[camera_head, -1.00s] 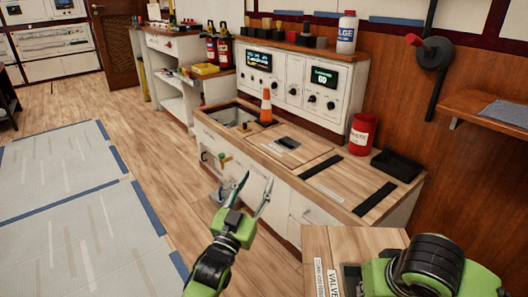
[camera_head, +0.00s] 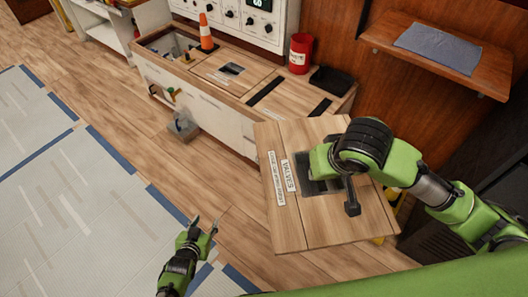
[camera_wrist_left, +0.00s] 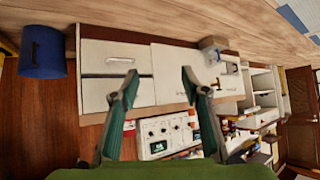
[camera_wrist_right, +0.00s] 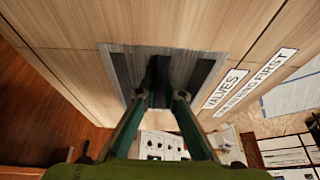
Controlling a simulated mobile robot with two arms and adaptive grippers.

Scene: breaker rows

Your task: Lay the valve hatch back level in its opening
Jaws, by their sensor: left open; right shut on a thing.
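The valve hatch (camera_head: 290,215) is a square wooden panel with a "VALVES" label and a dark recessed handle plate. My right gripper (camera_head: 325,165) is shut on the handle bar in that recess and holds the hatch up, away from the bench. The right wrist view shows the fingers (camera_wrist_right: 160,95) at the bar in the hatch (camera_wrist_right: 75,30). The open hole (camera_head: 165,48) is at the far left end of the bench top, with pipework partly visible inside. My left gripper (camera_head: 205,228) is open and empty above the floor; its spread fingers show in the left wrist view (camera_wrist_left: 158,85).
An orange cone (camera_head: 205,32) stands beside the hole. Another hatch (camera_head: 213,75) lies in the bench top, with black strips (camera_head: 265,91) to its right. A red canister (camera_head: 300,55) and a black tray (camera_head: 331,79) sit behind. A grey object (camera_head: 182,128) is on the floor by the bench.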

